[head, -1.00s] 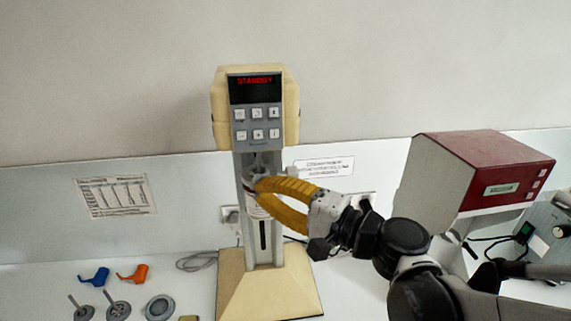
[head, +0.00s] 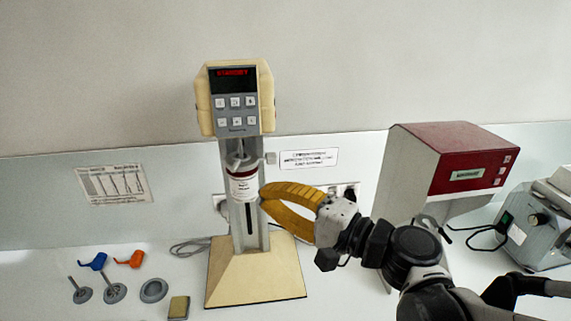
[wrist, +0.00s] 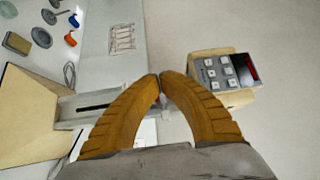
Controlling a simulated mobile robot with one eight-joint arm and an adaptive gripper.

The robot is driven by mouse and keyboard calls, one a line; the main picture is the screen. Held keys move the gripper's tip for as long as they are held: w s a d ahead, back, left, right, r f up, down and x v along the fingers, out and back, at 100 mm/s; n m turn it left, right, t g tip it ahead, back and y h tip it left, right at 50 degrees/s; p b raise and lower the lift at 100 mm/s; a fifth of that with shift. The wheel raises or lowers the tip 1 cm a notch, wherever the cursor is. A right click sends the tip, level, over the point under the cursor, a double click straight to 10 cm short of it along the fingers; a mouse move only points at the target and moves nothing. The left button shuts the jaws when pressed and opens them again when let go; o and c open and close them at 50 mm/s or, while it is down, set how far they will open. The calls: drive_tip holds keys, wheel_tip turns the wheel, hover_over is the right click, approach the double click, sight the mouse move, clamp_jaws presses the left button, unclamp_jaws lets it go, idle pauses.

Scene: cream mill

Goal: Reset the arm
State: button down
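My gripper (head: 263,193) has yellow fingers whose tips meet, with nothing seen between them. In the head view it is just right of the cream mill's column (head: 223,195); I cannot tell the exact gap in depth. A white jar with a red-banded label (head: 243,187) sits upright on the column, below the keypad head (head: 235,97).
A red-topped box machine (head: 455,150) stands right, close to my arm, with a grey device (head: 540,228) beyond it. Blue (head: 94,262) and orange (head: 130,259) parts, metal discs (head: 153,290) and a small block (head: 179,307) lie left on the bench.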

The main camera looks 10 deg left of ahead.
drive_tip(key=s+d+f+n+h+b, duration=0.25)
drive_tip(key=d+f+b, duration=0.2)
drive_tip(key=f, duration=0.45)
drive_tip(key=s+d+f+n+h+b, duration=0.1)
drive_tip(key=d+f+h+b, duration=0.35)
drive_tip(key=f, duration=0.35)
drive_tip(key=s+d+f+n+h+b, duration=0.1)
drive_tip(key=d+f+h+b, duration=0.3)
drive_tip(key=d, duration=0.5)
drive_tip(key=s+d+f+n+g+h+b, duration=0.1)
drive_tip(key=s+d+f+h+b, duration=0.2)
drive_tip(key=d+f, duration=0.5)
drive_tip(key=shift+s+d+f+h+b, duration=0.35)
drive_tip(key=shift+s+d+h, duration=0.35)
drive_tip(key=shift+h, duration=0.2)
